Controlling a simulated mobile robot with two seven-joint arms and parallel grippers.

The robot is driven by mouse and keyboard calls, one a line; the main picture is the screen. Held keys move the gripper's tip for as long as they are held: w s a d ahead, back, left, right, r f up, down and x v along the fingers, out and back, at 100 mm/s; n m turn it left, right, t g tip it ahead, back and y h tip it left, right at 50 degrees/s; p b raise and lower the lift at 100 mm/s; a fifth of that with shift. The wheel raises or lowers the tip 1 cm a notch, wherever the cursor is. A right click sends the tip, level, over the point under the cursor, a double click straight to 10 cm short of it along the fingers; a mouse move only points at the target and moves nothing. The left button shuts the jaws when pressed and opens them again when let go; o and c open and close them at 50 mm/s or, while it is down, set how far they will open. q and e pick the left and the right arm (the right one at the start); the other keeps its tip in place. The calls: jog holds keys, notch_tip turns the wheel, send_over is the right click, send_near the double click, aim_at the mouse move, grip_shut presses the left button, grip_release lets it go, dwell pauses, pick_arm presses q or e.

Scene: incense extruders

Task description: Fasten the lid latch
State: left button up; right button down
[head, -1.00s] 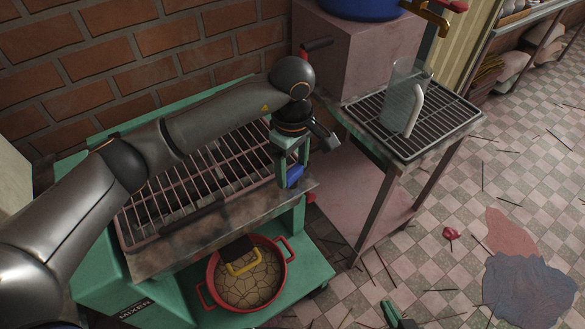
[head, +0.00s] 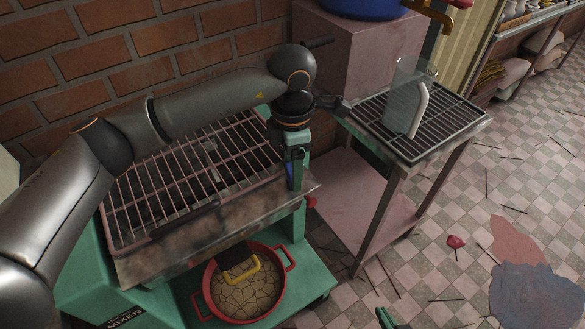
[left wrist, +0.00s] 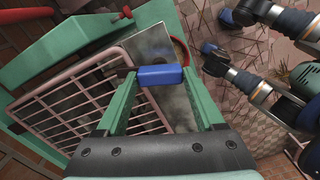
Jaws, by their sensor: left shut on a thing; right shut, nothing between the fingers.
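The mixer's lid is a pink wire grille (head: 190,175) lying over the dark hopper, and it also shows in the left wrist view (left wrist: 70,105). A blue latch handle (head: 298,172) is at the right front corner of the lid. My left gripper (head: 291,182) points down there. In the left wrist view its green fingers are shut on the blue handle (left wrist: 160,76). The rest of the latch is mostly hidden. My right gripper (head: 387,318) is shut and empty, partly in view at the bottom edge, well away from the mixer.
A red pot (head: 283,292) with a yellow-handled part above it stands on the green mixer base (head: 318,268). To the right, a table holds a wire rack (head: 450,115) with a clear, white-handled container (head: 408,108). Thin sticks and cloths (head: 535,290) lie on the tiled floor.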

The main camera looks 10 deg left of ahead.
pick_arm(q)
jog(key=n, duration=0.3)
jog(key=shift+n+b, duration=0.3)
jog(key=shift+b, duration=0.1)
dwell(0.4)
jog(key=o, duration=1.4)
jog(key=shift+r, duration=0.1)
notch_tip(320, 180, up, 12)
jog(key=shift+r, duration=0.2)
